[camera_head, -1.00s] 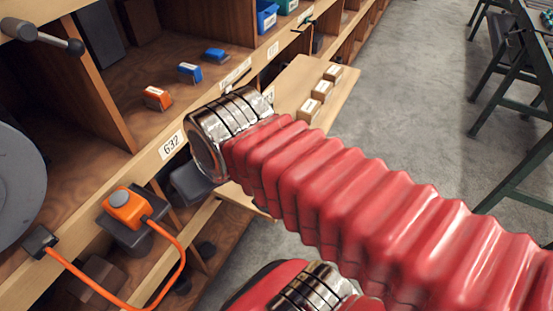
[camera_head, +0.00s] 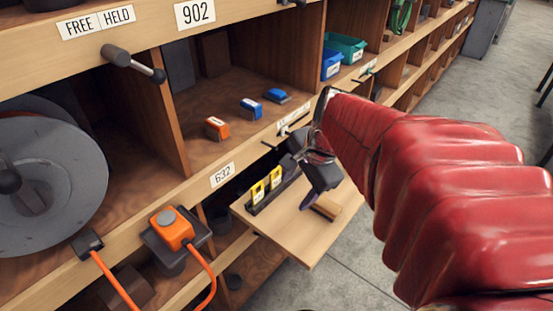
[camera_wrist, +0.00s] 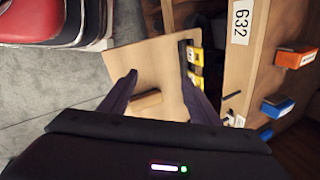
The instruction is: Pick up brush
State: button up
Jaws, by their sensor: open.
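A small wooden block (camera_head: 325,209), which may be the brush, lies on the pull-out wooden board (camera_head: 308,246); I see no bristles. It also shows in the wrist view (camera_wrist: 146,102), between my gripper's fingers as seen from above. My gripper (camera_wrist: 160,78) is open and empty, its two dark fingers pointing at the board. In the head view my gripper (camera_head: 305,182) is over the board, partly hiding its middle. I cannot tell its exact height above the block.
A dark rack with yellow-tagged items (camera_head: 267,188) stands along the board's shelf side, close to one finger. Orange (camera_head: 216,128) and blue (camera_head: 251,108) boxes sit in the bay behind. An orange switch (camera_head: 173,229) with a cable is at lower left. Floor is free right of the board.

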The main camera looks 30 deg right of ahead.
jog(key=d+f+m, duration=0.3)
jog(key=d+m, duration=0.5)
jog(key=m+y, duration=0.1)
jog(key=m, duration=0.5)
send_near(325, 202)
notch_tip(325, 202, up, 3)
jog(key=s, duration=0.2)
jog(key=shift+d+t, duration=0.1)
jog(key=shift+t, duration=0.2)
jog(key=shift+x, duration=4.3)
jog(key=shift+x, duration=2.65)
jog(key=shift+w+r, duration=0.1)
jog(key=shift+f, duration=0.25)
